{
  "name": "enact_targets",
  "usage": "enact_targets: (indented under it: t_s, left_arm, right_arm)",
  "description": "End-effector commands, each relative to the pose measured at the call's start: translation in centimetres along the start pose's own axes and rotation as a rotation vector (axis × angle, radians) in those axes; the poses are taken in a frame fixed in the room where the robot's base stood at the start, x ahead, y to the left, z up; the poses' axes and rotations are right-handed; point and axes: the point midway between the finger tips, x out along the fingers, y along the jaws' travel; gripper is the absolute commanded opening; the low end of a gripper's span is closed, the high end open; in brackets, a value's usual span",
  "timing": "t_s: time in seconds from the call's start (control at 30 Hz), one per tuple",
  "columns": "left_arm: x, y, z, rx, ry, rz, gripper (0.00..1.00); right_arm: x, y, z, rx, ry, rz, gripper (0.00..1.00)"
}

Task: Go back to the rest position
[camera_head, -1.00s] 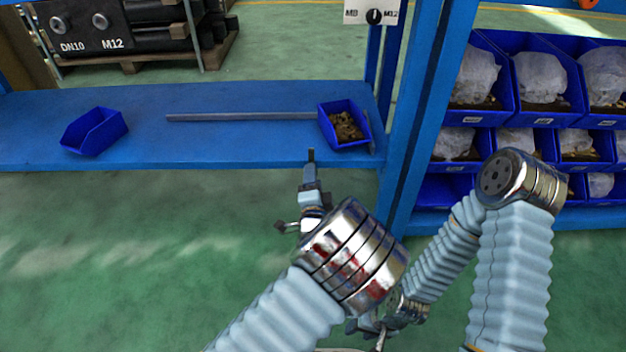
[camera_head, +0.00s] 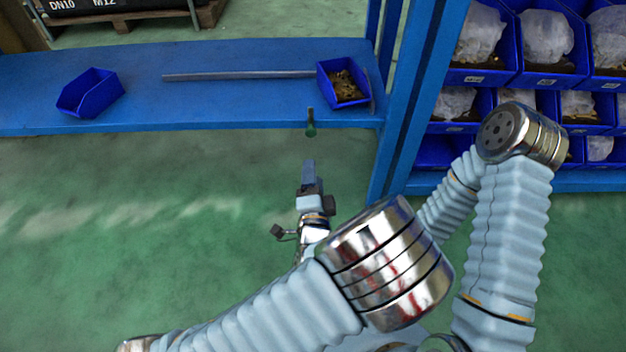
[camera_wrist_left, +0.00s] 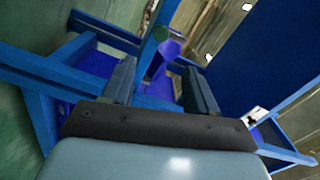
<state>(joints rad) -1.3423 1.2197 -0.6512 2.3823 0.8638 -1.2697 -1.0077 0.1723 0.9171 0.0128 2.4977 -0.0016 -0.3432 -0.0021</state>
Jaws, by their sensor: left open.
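My left gripper (camera_head: 308,175) is in the middle of the head view, in front of the shelf's front edge and over the green floor. In the left wrist view its two fingers (camera_wrist_left: 160,86) stand apart, with nothing held between them. A small dark green piece with a brownish top (camera_head: 310,122) shows just beyond the fingertips, apart from them. A green round shape (camera_wrist_left: 160,33) shows ahead of the fingers in the wrist view. My right arm stands bent at the right of the head view; its gripper is not visible.
The blue shelf (camera_head: 220,108) bears an empty blue bin (camera_head: 90,94), a grey bar (camera_head: 235,75) and a blue bin of brassy parts (camera_head: 343,84). A blue post (camera_head: 408,100) stands right of it. Filled blue bins (camera_head: 545,50) stand beyond my right arm. Open floor (camera_head: 130,200) lies in front.

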Motion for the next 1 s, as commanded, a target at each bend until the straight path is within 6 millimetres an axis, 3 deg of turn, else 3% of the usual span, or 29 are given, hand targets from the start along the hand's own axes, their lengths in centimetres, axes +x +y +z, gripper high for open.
enact_targets:
  t_s: [0.2, 0.73, 0.87, 1.0]
  left_arm:
    - [-1.3, 0.0, 0.0, 0.0, 0.0, -0.001, 0.58]
    - [-1.1, 0.2, 0.6, -0.012, -0.015, 0.022, 0.58]
    - [-0.6, 2.5, 4.1, -0.111, -0.121, 0.176, 0.58]
    - [-2.3, 7.0, 10.1, -0.369, -0.36, 0.476, 0.58]
  right_arm:
    - [-0.1, 0.0, 0.0, 0.0, 0.0, 0.0, 0.43]
    - [-0.3, -0.1, 0.0, 0.0, 0.0, 0.0, 0.43]
    - [-1.7, -0.7, 0.0, -0.001, 0.0, 0.0, 0.43]
    - [-4.0, -1.7, 0.1, -0.004, 0.0, -0.001, 0.43]
